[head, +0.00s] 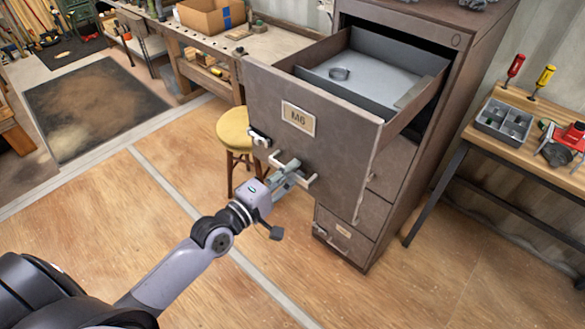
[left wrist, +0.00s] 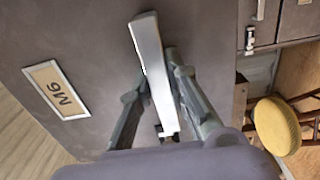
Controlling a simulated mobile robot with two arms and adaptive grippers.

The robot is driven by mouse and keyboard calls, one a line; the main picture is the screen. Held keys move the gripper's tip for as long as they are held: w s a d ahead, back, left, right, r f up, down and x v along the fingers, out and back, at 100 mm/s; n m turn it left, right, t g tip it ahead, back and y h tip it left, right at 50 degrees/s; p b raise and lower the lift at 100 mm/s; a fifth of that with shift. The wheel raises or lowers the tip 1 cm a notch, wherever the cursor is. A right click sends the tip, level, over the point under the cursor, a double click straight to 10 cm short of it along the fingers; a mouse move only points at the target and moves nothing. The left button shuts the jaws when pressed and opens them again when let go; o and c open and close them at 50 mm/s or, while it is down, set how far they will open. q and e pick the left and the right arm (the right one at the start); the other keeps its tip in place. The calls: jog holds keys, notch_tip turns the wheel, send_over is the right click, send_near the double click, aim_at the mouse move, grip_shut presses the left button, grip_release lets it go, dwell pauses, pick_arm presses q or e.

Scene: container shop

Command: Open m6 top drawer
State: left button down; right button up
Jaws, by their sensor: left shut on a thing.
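The M6 top drawer (head: 300,122) is pulled well out of the tall brown metal cabinet (head: 408,150). Its front carries a label reading M6 (head: 298,119), which also shows in the left wrist view (left wrist: 56,90). My left gripper (head: 291,175) is shut on the drawer's handle (head: 306,181), low on the drawer front. In the left wrist view the pale handle bar (left wrist: 154,75) runs between the two fingers (left wrist: 160,95). My right gripper is not in view.
A yellow stool (head: 235,130) stands left of the drawer. A workbench (head: 265,45) with a cardboard box (head: 210,15) is behind. A side table (head: 530,130) with screwdrivers and a grey tray (head: 503,123) stands right. The wooden floor in front is clear.

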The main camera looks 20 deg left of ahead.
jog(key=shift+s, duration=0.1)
pick_arm(q)
jog(key=c, duration=1.6)
grip_release()
jog(key=shift+o, duration=0.4)
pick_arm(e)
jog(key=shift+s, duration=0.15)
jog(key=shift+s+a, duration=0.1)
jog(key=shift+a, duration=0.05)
pick_arm(q)
jog(key=v, duration=1.2)
